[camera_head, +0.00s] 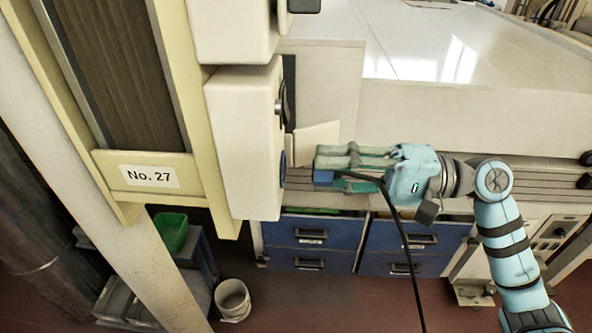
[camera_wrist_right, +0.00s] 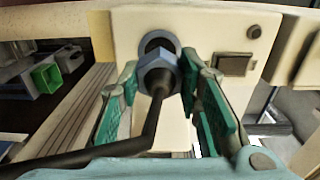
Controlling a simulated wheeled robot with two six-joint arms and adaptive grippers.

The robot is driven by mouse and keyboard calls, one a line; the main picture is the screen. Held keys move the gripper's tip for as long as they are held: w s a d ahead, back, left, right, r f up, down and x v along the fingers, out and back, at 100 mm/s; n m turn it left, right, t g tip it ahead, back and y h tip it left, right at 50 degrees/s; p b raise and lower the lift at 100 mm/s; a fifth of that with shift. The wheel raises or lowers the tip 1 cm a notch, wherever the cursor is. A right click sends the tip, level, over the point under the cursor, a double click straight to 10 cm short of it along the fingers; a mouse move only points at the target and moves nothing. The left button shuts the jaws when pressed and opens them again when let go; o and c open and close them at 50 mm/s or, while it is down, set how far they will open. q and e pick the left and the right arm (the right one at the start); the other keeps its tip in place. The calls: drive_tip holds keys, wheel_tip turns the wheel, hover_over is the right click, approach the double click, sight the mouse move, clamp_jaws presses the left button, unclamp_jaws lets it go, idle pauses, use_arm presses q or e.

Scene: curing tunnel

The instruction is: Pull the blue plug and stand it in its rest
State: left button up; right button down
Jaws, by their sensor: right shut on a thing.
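My right gripper (camera_head: 320,167) is shut on the blue plug (camera_head: 323,177), just right of the white box (camera_head: 240,140). A black cable (camera_head: 405,240) runs from the plug and hangs down. The blue-ringed socket (camera_head: 283,168) is on the box's right side, with a gap between it and the plug. In the right wrist view the plug (camera_wrist_right: 157,76) is a blue hexagonal body between the green fingers. The socket ring (camera_wrist_right: 174,52) and its dark hole show behind it. I cannot make out the plug's rest. My left gripper is not in view.
A pale angled plate (camera_head: 317,137) sticks out from the box above the gripper. Blue drawers (camera_head: 310,233) stand below, under a rail. A white bucket (camera_head: 232,299) and a green bin (camera_head: 172,232) are at lower left. A cream post marked No. 27 (camera_head: 149,176) stands left.

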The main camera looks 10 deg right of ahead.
drive_tip(key=shift+b+v, duration=0.55)
drive_tip(key=shift+v, duration=0.55)
drive_tip(key=w+d+f+m+t+h, duration=0.25)
drive_tip(key=f+m+t+h, duration=0.3)
drive_tip(key=f+t, duration=0.55)
drive_tip(key=s+d+f+m+h, duration=0.1)
drive_tip(key=s+f+m+h, duration=0.2)
drive_tip(key=s, duration=0.3)
drive_tip(key=shift+f+m, duration=0.45)
drive_tip(key=shift+f, duration=0.05)
drive_tip(key=shift+d, duration=0.1)
